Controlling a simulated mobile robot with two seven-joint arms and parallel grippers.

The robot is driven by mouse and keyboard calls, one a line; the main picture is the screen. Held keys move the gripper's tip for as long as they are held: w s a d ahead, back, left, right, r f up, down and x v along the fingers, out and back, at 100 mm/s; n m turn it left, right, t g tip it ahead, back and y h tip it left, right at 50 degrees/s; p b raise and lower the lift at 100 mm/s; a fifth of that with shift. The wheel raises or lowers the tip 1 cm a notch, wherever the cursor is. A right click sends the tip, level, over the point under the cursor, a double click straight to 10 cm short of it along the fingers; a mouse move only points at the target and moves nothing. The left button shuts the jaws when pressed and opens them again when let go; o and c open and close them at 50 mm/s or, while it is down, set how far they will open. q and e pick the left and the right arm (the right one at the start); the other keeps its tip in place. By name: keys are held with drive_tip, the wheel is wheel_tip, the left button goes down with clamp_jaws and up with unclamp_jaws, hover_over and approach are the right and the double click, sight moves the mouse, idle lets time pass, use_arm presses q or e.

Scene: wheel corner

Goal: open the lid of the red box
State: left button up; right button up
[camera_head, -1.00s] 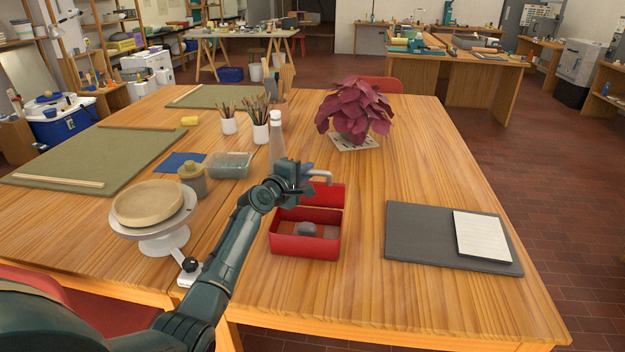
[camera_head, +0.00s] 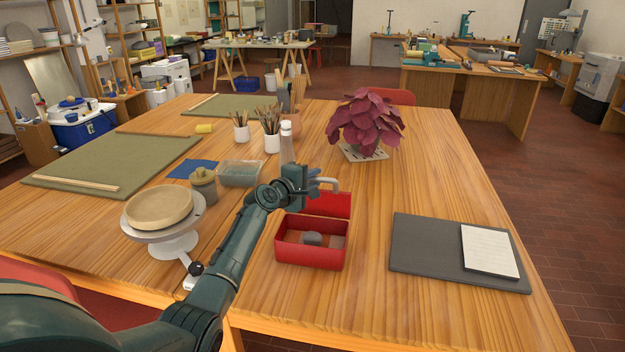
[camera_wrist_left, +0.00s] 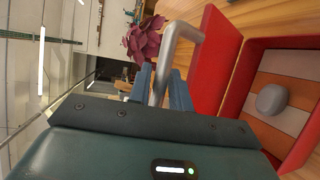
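The red box (camera_head: 311,256) stands on the wooden table in front of me. Its lid (camera_head: 330,205) is raised at the box's far edge, so the inside shows. A grey rounded lump (camera_head: 312,239) lies in the box and also shows in the left wrist view (camera_wrist_left: 271,99). A bent grey metal handle (camera_head: 329,182) shows by the lid. My left gripper (camera_head: 312,183) is above the lid's left part. In the left wrist view, the gripper's fingers (camera_wrist_left: 160,84) lie close on both sides of the handle (camera_wrist_left: 181,38). My right gripper is not in view.
A dark grey board (camera_head: 430,262) with a white pad (camera_head: 489,250) lies right of the box. A red-leaved plant (camera_head: 366,124) stands behind it. A bottle (camera_head: 286,143), brush cups (camera_head: 270,143) and a turntable with a bowl (camera_head: 160,206) are to the left.

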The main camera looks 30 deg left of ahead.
use_arm(q)
drive_tip(key=o, duration=0.3)
drive_tip(key=shift+s+a+r, duration=0.1)
drive_tip(key=shift+s, duration=0.4)
drive_tip(key=p+v, duration=0.1)
drive_tip(key=v, duration=1.1)
drive_tip(key=shift+s, duration=0.1)
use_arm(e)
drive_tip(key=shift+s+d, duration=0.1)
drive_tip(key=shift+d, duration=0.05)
